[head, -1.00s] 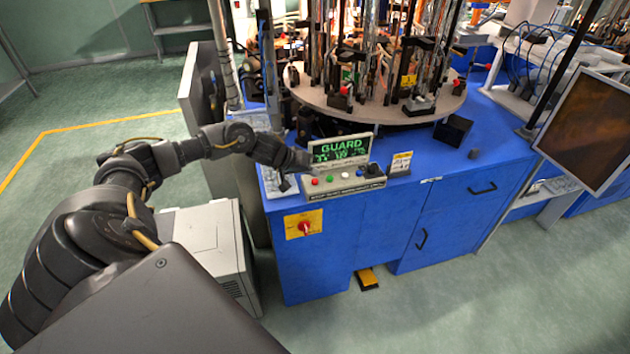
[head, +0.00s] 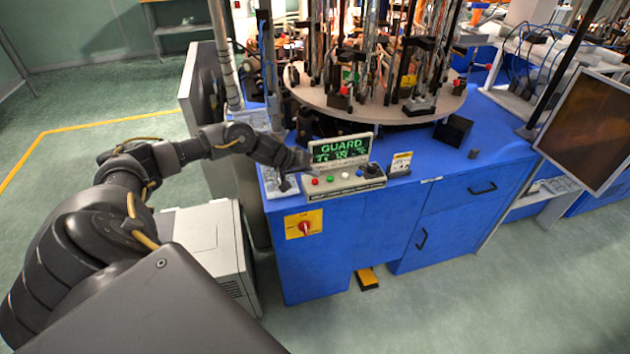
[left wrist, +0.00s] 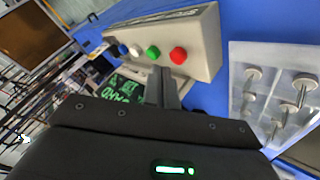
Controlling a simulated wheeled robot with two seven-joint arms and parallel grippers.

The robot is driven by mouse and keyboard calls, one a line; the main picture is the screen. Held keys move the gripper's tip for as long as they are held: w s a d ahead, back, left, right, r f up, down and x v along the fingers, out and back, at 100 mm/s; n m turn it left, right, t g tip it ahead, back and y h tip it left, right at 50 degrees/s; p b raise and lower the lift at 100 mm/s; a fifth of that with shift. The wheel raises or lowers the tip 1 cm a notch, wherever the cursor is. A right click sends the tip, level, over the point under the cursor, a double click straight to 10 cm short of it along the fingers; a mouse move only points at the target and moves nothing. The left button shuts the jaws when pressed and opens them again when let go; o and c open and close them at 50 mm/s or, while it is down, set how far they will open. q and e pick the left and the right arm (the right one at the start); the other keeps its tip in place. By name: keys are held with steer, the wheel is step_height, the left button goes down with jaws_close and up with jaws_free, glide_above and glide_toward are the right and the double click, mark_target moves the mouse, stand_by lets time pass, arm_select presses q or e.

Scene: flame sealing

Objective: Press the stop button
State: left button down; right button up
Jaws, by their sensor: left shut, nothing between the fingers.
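The red button (head: 314,181), which I take to be the stop button, is at the left end of a small beige control panel (head: 355,187) on the blue machine. In the left wrist view the red button (left wrist: 178,55) stands up from the panel, beside the green button (left wrist: 153,52). My left gripper (head: 306,163) is shut and empty, close above and behind the panel's left end. In the left wrist view its fingertips (left wrist: 162,72) point at the panel near the red and green buttons. I cannot tell whether they touch it. The right gripper is not in view.
A green-lit GUARD display (head: 341,149) stands just behind the buttons. White and blue buttons and a black knob (head: 373,170) sit further right on the panel. A clear tray with metal pins (left wrist: 270,95) lies beside it. A red switch on yellow (head: 304,225) is below.

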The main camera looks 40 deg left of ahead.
arm_select(q)
steer(key=shift+f, duration=0.1)
stand_by(0.3)
steer(key=shift+f+p, duration=0.25)
steer(key=shift+p, duration=0.05)
steer(key=shift+f, duration=0.1)
steer(key=shift+f, duration=0.5)
stand_by(0.7)
steer(key=shift+r, duration=0.1)
steer(key=shift+r+p, duration=0.85)
steer(key=shift+p, duration=0.4)
